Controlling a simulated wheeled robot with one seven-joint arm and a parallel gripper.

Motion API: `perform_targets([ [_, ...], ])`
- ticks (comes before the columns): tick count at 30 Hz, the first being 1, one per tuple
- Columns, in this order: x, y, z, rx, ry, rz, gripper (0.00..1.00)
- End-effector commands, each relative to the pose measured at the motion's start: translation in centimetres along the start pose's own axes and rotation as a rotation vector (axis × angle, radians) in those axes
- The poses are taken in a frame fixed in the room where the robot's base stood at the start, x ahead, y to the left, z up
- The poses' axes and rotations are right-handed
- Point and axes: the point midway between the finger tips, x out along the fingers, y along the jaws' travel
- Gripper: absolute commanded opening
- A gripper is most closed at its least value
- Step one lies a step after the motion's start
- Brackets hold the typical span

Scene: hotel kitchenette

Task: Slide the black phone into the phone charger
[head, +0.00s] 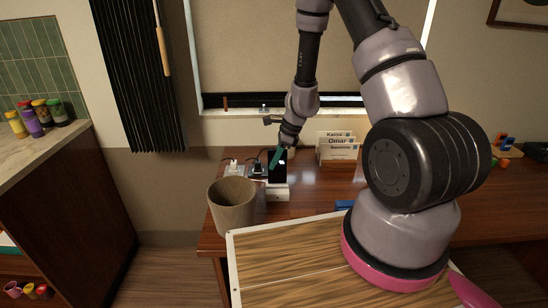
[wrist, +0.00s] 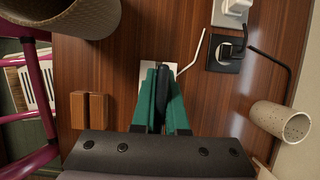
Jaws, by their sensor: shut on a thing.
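The black phone (head: 282,172) stands upright at the white phone charger (head: 277,192) on the desk. My gripper (head: 276,158) has teal fingers and is shut on the phone from above. In the wrist view the phone (wrist: 162,82) shows edge-on between the teal fingertips (wrist: 162,95). The white charger (wrist: 148,70) lies directly beyond and below it. The phone's lower edge meets the charger in the picture, but I cannot tell whether it is inside the slot or just above it.
A brown bin (head: 232,207) stands close left of the charger. The wrist view shows two wooden blocks (wrist: 88,110) and a perforated beige cylinder (wrist: 283,122).

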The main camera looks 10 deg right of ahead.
Motion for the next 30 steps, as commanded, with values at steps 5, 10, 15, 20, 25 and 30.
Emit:
perform_targets([
  [5, 1.0, 0.0, -0.5, 0.002, 0.0, 0.0, 0.0],
  [10, 1.9, 0.0, -0.8, 0.002, 0.0, 0.0, 0.0],
  [15, 2.8, 0.0, -1.2, 0.002, 0.001, -0.001, 0.0],
  [20, 3.5, 0.0, -1.5, 0.002, 0.0, 0.0, 0.0],
  [25, 3.8, 0.0, -1.6, 0.001, 0.0, 0.0, 0.0],
  [30, 3.9, 0.0, -1.6, 0.0, 0.0, -0.001, 0.0],
])
